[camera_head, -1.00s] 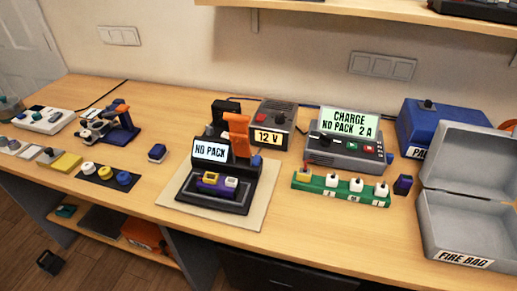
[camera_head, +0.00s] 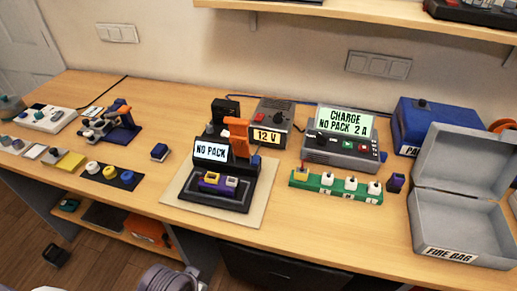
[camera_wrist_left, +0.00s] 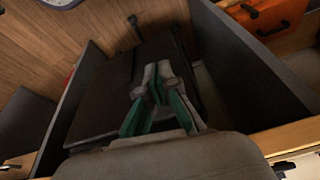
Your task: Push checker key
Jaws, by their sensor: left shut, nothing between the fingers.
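A black device (camera_head: 240,203) with a small screen reading "NO PACK" (camera_head: 211,152) stands on a beige mat (camera_head: 180,208) at mid-table. It has an upright orange lever (camera_head: 238,137) and a purple block (camera_head: 210,188) with a yellow and a whitish piece. I cannot tell which part is the checker key. My left gripper (camera_wrist_left: 155,75) shows in the left wrist view, shut and empty, with green finger pads, over dark panels beneath the table and away from the device. My right gripper is not in view.
Right of the device are a 12 V unit (camera_head: 278,117), a charger (camera_head: 345,150) reading "CHARGE NO PACK 2 A", a green strip (camera_head: 310,184) and an open grey fire bag box (camera_head: 450,225). Left are small parts on a dark mat (camera_head: 127,182). The front table strip is clear.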

